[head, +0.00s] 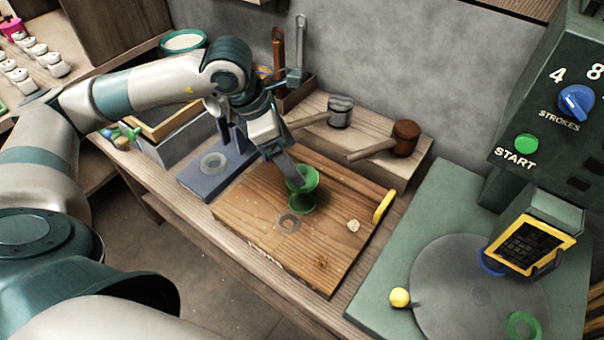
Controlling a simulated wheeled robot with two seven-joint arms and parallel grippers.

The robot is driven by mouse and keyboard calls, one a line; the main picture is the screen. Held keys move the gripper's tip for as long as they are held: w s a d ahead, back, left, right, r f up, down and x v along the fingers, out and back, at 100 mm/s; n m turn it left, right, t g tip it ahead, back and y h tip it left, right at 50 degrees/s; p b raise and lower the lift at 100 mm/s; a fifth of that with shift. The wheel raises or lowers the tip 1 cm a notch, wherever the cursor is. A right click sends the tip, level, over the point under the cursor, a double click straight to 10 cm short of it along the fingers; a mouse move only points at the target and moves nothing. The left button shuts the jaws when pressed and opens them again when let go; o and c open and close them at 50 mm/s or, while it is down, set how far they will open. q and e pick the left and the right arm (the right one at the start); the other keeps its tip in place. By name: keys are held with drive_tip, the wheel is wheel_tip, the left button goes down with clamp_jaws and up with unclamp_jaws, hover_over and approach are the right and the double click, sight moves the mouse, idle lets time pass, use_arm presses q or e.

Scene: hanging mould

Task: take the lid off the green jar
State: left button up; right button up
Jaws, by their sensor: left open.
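A green, waisted piece (303,198), wide at top and bottom, stands on the wooden board in the middle. It is the only jar-like green thing in view; I cannot make out a separate lid on it. My left gripper (289,178) is open, pointing down at its upper left side. The fingers overlap its rim in the head view, and I cannot tell whether they touch it. Part of the rim is hidden behind them. My right gripper is not in view.
Two mallets (404,138) lie on a block behind.

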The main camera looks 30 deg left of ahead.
use_arm(q)
drive_tip(key=shift+d+f+p, duration=0.15)
drive_tip(key=shift+f+p, duration=0.2)
drive_tip(key=shift+f, duration=0.15)
drive_tip(key=p+x, duration=0.1)
drive_tip(key=x, duration=0.2)
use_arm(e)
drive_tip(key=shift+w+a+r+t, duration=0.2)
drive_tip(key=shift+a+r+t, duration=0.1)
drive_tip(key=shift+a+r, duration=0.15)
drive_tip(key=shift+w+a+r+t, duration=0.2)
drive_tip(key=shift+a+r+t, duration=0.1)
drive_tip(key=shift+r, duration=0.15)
use_arm(q)
drive_tip(key=shift+w+d+f, duration=0.1)
drive_tip(key=shift+w+f, duration=0.05)
drive_tip(key=shift+f, duration=0.45)
drive_tip(key=c, duration=1.1)
